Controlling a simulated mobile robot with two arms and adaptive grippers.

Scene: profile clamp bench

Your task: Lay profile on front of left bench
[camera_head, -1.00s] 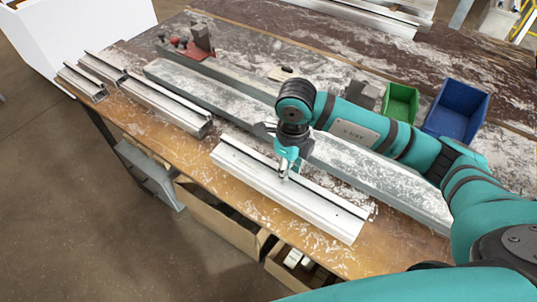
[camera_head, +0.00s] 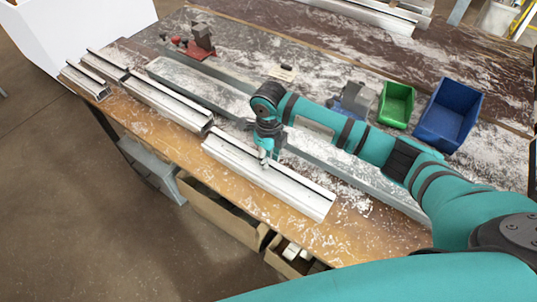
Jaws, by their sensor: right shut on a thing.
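A pale metal profile (camera_head: 295,192) lies lengthwise along the front of the bench (camera_head: 350,240), right of another profile. My right gripper (camera_head: 264,160) is shut on this profile at about its middle, from above. Whether the profile touches the bench top or is slightly above it I cannot tell. A shorter profile (camera_head: 86,80) lies at the far left end. My left gripper is not in view.
A long grey rail (camera_head: 205,90) runs behind the profiles. A red clamp (camera_head: 195,47), a grey block (camera_head: 357,98), a green bin (camera_head: 396,104) and a blue bin (camera_head: 447,115) stand farther back. Open boxes (camera_head: 222,212) sit below the front edge.

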